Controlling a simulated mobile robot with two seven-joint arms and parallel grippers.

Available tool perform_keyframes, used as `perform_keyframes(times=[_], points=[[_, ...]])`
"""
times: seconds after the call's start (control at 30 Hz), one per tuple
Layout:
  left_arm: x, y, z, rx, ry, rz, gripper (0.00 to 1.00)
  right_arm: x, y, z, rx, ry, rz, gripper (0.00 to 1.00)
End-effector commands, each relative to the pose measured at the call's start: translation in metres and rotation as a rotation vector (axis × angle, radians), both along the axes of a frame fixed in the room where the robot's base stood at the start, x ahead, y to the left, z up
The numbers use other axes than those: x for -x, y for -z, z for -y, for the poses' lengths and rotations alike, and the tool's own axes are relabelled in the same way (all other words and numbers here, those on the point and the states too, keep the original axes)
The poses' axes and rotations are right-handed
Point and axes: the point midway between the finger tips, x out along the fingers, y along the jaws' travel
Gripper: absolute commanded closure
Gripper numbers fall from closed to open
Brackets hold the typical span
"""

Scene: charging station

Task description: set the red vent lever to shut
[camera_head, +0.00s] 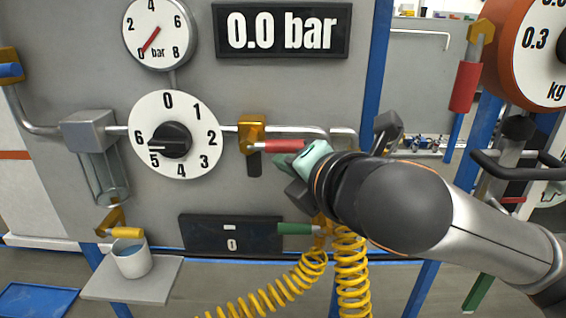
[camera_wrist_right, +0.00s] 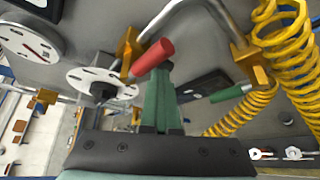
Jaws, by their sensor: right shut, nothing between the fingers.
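A red lever (camera_head: 283,146) sticks out to the right, about level, from a brass valve (camera_head: 251,134) on the pipe across the grey panel. My right gripper (camera_head: 301,163) is at the lever's right end, with its fingers shut and empty. In the right wrist view the red lever (camera_wrist_right: 153,57) shows just beyond and left of the shut green fingers (camera_wrist_right: 163,90). I cannot tell whether they touch it. The gripper hides part of the lever's right end in the head view. My left gripper is not in view.
A selector dial (camera_head: 172,140) is left of the lever, and a pressure gauge (camera_head: 159,34) and 0.0 bar display (camera_head: 282,31) are above. A green lever (camera_head: 295,229) and yellow coiled hoses (camera_head: 352,275) are below. Another red handle (camera_head: 465,87) hangs at right by the scale.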

Motion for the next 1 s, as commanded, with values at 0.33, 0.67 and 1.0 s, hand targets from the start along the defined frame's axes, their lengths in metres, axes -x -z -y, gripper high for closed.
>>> perform_keyframes(times=[0.33, 0.67, 1.0], points=[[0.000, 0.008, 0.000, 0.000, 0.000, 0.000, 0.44, 0.063, -0.028, 0.030, -0.006, -0.003, 0.020, 1.00], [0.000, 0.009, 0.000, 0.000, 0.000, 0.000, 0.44, 0.097, -0.036, 0.046, -0.006, -0.004, -0.001, 1.00], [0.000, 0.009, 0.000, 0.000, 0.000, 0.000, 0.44, 0.078, 0.019, 0.043, -0.317, 0.062, -0.263, 1.00]])
